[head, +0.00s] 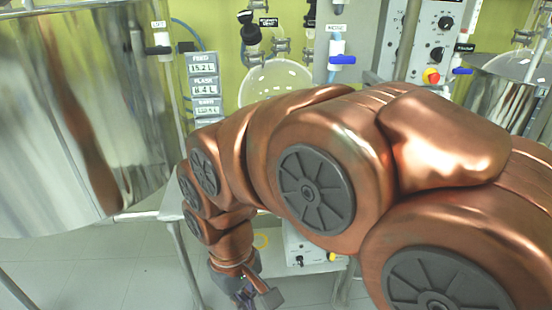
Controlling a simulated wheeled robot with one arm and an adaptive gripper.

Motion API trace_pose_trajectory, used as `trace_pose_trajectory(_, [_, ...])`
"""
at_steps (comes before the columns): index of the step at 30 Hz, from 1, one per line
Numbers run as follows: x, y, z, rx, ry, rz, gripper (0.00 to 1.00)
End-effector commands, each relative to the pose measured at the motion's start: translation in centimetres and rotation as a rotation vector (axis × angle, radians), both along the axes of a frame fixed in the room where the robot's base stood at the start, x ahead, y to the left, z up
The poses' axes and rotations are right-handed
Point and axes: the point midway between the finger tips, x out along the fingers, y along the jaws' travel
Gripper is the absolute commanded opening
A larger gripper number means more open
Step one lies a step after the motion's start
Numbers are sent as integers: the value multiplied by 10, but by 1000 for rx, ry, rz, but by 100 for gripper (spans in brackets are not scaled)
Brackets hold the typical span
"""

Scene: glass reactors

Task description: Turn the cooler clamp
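Small metal clamps (282,45) sit on thin rods in front of the yellow-green back wall, above a round clear glass vessel (275,82). I cannot tell which of them, if any, is the cooler clamp. My copper arm crosses the middle and right of the head view and hides much of the apparatus behind it. My gripper (246,296) points down at the bottom edge, low and well apart from these clamps. It is partly cut off by the frame, so its opening is unclear and no held object shows.
A large shiny metal vessel (70,120) fills the left. A stack of readout panels (204,85) hangs beside it. Blue-handled valves (341,60) and a control box with a red knob (431,76) are at the upper right. Another metal vessel (495,95) stands far right. Tiled floor (120,270) shows at lower left.

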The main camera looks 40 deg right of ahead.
Motion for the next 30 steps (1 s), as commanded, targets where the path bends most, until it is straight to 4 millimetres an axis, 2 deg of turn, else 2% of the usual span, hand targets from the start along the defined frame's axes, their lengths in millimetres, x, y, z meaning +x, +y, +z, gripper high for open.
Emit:
trace_pose_trajectory(1, [19,-4,13,1,-15,-6,0])
trace_pose_trajectory(5, [73,-25,40,-3,-76,-31,0])
trace_pose_trajectory(9, [129,-59,66,-11,-144,-74,0])
trace_pose_trajectory(11, [151,-76,75,-16,-169,-97,0])
trace_pose_trajectory(14, [186,-110,90,-29,-213,-145,0])
trace_pose_trajectory(18, [227,-167,109,-54,-273,-226,0])
trace_pose_trajectory(21, [249,-214,119,-79,-309,-293,0])
trace_pose_trajectory(24, [262,-261,126,-108,-338,-358,0])
trace_pose_trajectory(27, [268,-300,129,-133,-355,-414,0])
trace_pose_trajectory(30, [270,-329,132,-157,-370,-456,0])
